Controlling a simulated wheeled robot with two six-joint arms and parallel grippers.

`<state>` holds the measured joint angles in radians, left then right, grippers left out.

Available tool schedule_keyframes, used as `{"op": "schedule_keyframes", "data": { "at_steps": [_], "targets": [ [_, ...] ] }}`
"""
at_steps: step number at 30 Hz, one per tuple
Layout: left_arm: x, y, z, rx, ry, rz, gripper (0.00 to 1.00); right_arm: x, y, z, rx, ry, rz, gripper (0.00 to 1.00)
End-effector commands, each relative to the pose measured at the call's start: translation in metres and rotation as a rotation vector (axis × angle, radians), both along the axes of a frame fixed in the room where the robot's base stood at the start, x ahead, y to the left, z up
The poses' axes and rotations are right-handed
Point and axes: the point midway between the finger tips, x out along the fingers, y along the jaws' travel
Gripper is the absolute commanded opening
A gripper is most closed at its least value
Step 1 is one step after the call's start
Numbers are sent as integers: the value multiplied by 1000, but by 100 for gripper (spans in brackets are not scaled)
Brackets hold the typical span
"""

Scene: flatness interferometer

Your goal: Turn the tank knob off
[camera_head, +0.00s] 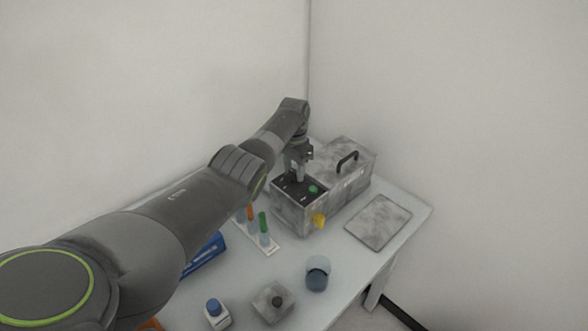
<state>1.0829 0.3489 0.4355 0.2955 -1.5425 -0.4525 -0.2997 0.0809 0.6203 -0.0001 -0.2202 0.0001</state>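The tank (345,172) is a mottled grey metal box with a black handle on its lid, standing at the back of the table. Its front part has a black top panel (290,190) with a round green knob or button (313,189). A yellow tap-like part (318,220) sticks out of its front side. My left gripper (298,180) points down over the black panel, just left of the green part. Its fingers are small, and I cannot tell whether they hold anything. Part of the panel is hidden behind the gripper. My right gripper is not in view.
A rack with orange- and green-capped tubes (264,228) stands left of the tank, by a blue box (205,254). A grey plate (378,222) lies to the right. A beaker (317,273), a blue-capped bottle (215,314) and a grey block (272,303) stand in front.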

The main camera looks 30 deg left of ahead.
Motion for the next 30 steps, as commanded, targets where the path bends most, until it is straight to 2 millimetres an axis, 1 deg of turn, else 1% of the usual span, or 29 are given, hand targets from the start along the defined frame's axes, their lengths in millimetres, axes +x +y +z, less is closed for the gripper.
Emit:
{"op": "schedule_keyframes", "data": {
  "at_steps": [1, 3, 4, 13, 17, 21, 23, 30],
  "targets": [
    [0, 0, 1, 1, -1, 0, 47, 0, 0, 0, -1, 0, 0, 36],
    [0, 0, 0, 0, 0, 1, 56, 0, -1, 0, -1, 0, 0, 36],
    [0, 0, 0, 0, 0, 1, 58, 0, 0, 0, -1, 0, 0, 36],
    [0, 0, 1, 0, 1, 2, 58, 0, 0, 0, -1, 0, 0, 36],
    [1, 0, 10, 0, -1, 2, 58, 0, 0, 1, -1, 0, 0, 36],
    [0, 0, 29, 0, -3, 2, 58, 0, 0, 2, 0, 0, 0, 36],
    [1, 0, 41, 0, -4, 2, 58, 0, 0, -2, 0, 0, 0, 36],
    [1, 0, 98, 1, -5, 2, 58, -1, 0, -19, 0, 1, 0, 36]
  ]
}}
